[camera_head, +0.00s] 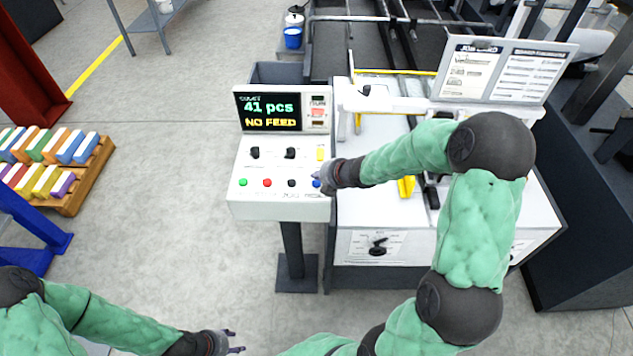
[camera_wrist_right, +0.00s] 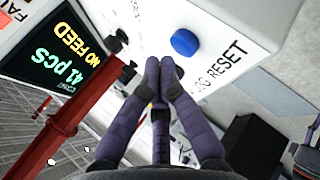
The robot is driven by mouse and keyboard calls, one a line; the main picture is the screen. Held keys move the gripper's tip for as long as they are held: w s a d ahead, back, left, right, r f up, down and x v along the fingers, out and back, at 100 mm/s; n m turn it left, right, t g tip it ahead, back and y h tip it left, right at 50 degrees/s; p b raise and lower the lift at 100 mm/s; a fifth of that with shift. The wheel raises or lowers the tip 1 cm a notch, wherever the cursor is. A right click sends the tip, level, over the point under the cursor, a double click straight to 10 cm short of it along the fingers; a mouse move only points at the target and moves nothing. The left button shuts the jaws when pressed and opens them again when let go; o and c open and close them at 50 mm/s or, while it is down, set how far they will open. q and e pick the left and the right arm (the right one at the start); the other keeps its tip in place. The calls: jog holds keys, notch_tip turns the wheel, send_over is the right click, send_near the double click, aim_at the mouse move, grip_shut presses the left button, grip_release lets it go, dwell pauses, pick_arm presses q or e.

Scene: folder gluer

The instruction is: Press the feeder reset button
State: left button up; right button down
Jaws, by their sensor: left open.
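The feeder control panel (camera_head: 250,205) stands on a post, with green, red, black and blue buttons along its lower row. The blue button (camera_wrist_right: 185,42) sits beside lettering that ends in "RESET" in the right wrist view; in the head view the blue button (camera_head: 316,183) is partly covered by my right gripper. My right gripper (camera_head: 322,177) is over the panel's right end. In the wrist view its fingers (camera_wrist_right: 163,65) are together and empty, their tips just short of the blue button. My left gripper (camera_head: 238,342) is open and empty, low in the head view, away from the panel.
The display (camera_head: 268,108) reads "41 pcs" and "NO FEED". Black knobs and a yellow switch (camera_head: 320,153) sit above the buttons. The white machine (camera_head: 385,205) stands right of the panel. A pallet of coloured stacks (camera_head: 85,185) is at left; the floor between is clear.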

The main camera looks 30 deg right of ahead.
aim_at(318, 184)
jog(key=shift+f, duration=0.1)
dwell(0.6)
jog(key=shift+f+b, duration=0.35)
jog(key=shift+b, duration=0.1)
jog(key=shift+f+b, duration=0.4)
jog(key=shift+f, duration=0.05)
dwell(0.6)
jog(key=shift+r, duration=0.1)
jog(key=shift+r+p, duration=0.8)
jog(key=shift+p, duration=0.05)
notch_tip(318, 184, up, 5)
jog(key=p, duration=0.4)
jog(key=shift+p, duration=0.4)
